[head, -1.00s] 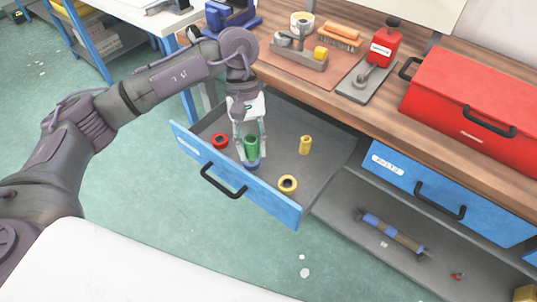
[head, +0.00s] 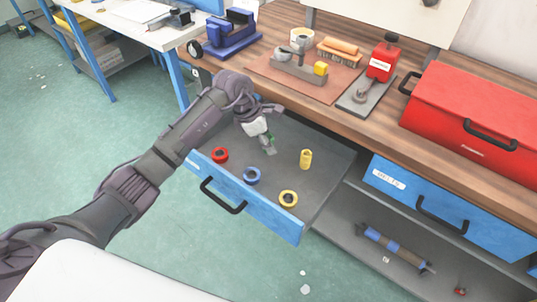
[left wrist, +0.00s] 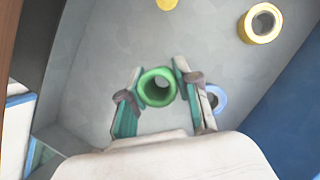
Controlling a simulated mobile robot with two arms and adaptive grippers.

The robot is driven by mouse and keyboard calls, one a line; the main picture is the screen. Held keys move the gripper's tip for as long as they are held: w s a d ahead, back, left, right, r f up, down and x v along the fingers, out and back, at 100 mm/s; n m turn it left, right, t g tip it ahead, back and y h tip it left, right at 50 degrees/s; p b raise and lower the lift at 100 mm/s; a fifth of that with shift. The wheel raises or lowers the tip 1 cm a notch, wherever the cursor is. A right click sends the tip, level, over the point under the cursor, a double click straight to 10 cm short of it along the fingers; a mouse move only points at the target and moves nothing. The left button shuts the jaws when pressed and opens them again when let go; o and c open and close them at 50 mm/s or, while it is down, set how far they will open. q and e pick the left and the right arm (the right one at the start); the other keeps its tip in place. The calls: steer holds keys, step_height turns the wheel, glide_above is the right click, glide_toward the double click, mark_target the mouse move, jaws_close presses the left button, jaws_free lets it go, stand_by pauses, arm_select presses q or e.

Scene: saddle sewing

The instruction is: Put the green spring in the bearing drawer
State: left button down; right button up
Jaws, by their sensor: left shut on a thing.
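The green spring (head: 270,143) is a small green tube. My left gripper (head: 267,147) is shut on it inside the open drawer's outline, toward the back left. In the left wrist view the spring (left wrist: 158,88) shows end-on between the two fingers (left wrist: 158,92). The open drawer (head: 245,197) has a blue front and a grey floor; its label is not legible. A blue ring (head: 252,176) lies on the drawer floor, apart from the spring in the head view. I cannot tell how high the spring is above the floor. My right gripper is not in view.
The drawer also holds a red ring (head: 220,155), a yellow ring (head: 288,199) and an upright yellow cylinder (head: 306,159). A closed blue drawer (head: 400,195) is at right.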

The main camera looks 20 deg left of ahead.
mark_target(268, 162)
arm_select(q)
step_height(268, 162, down, 5)
steer(key=shift+r, duration=0.2)
steer(key=shift+f, duration=0.3)
steer(key=c, duration=0.8)
jaws_free()
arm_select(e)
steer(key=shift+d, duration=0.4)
arm_select(q)
steer(key=shift+r, duration=0.1)
steer(key=shift+r, duration=0.2)
steer(key=v, duration=1.1)
steer(key=shift+a+r, duration=0.1)
steer(key=shift+r, duration=0.3)
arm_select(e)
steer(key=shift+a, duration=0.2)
